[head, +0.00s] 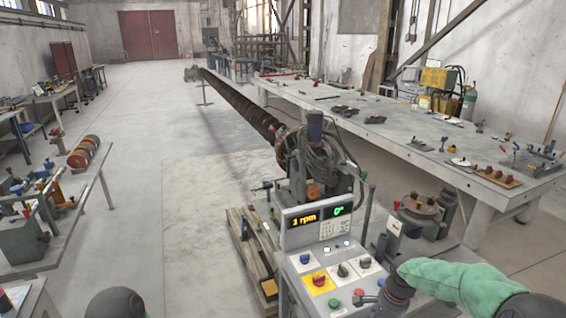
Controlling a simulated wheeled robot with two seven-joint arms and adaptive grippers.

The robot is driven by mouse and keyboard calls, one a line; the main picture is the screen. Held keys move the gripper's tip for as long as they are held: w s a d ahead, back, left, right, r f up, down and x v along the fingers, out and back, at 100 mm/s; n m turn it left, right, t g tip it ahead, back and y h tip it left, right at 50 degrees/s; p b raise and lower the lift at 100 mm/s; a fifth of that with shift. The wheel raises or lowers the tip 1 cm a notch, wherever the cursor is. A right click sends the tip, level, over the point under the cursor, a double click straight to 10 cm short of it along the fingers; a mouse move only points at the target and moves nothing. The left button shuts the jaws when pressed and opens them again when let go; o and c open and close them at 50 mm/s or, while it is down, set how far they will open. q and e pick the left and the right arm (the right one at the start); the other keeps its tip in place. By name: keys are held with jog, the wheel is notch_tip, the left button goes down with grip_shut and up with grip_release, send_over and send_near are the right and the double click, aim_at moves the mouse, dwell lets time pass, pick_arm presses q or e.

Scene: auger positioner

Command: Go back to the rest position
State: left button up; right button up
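The control box (303,262) of the auger positioner stands at the bottom centre. Its display (318,217) shows an orange rpm reading and a green 0°. A red button on a yellow plate (319,280), black knobs and small coloured buttons sit on its panel. Behind it is the positioner (312,165), with the long dark auger (235,98) running away to the back left. My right arm, in a green cover, comes in from the bottom right. Its dark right gripper (394,290) is over the panel's right side; its fingers are not clear.
A long grey table (400,123) with tools and parts runs along the right. Workbenches with tools, one a grey bench (80,215), stand at the left. A wooden pallet (250,245) lies beside the control box. The floor (150,175) between the benches and the auger is clear.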

jog(key=s+a+f+n+y, duration=0.1)
jog(key=s+a+f+n, duration=0.2)
jog(key=a+f, duration=0.45)
jog(key=s+a+f+n+y, duration=0.1)
jog(key=s+a+f+n, duration=0.2)
jog(key=s+a+f, duration=0.2)
jog(key=s+a+f+n, duration=0.4)
jog(key=s+a+f, duration=0.2)
jog(key=s+f, duration=0.5)
jog(key=s, duration=0.4)
jog(key=shift+s+f+y, duration=0.3)
jog(key=shift+y, duration=0.1)
